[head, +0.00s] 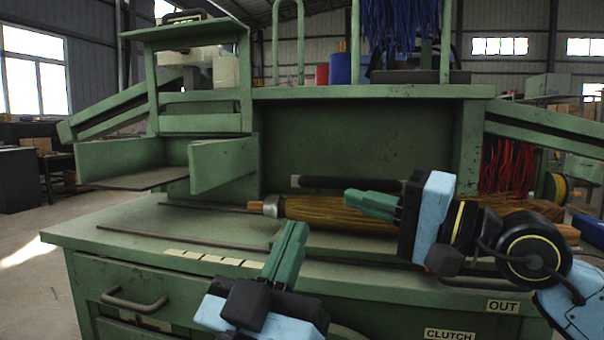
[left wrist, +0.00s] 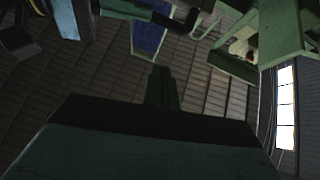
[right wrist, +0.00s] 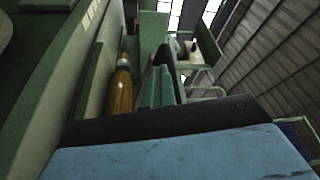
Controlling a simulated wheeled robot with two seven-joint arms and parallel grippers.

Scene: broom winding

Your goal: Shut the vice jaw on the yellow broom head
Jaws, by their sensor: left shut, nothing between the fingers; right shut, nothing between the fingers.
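The yellow broom head (head: 325,212) looks like a long golden-brown bundle with a silver collar at its left end. It lies along the back of the green bench; its right part is hidden by my right gripper. It also shows in the right wrist view (right wrist: 122,92). I cannot clearly pick out the vice jaw. A black-sleeved bar (head: 345,183) runs just behind the bundle. My right gripper (head: 350,198) is shut and empty, in front of the bundle in the picture. My left gripper (head: 296,228) is shut and empty, above the bench's front, pointing up.
Thin rods (head: 180,239) lie on the bench top (head: 110,222), whose left part is mostly clear. A green open box (head: 222,165) stands at the back left. Blue bristles (head: 392,30) hang above and red bristles (head: 508,166) at right. A drawer handle (head: 135,302) sticks out in front.

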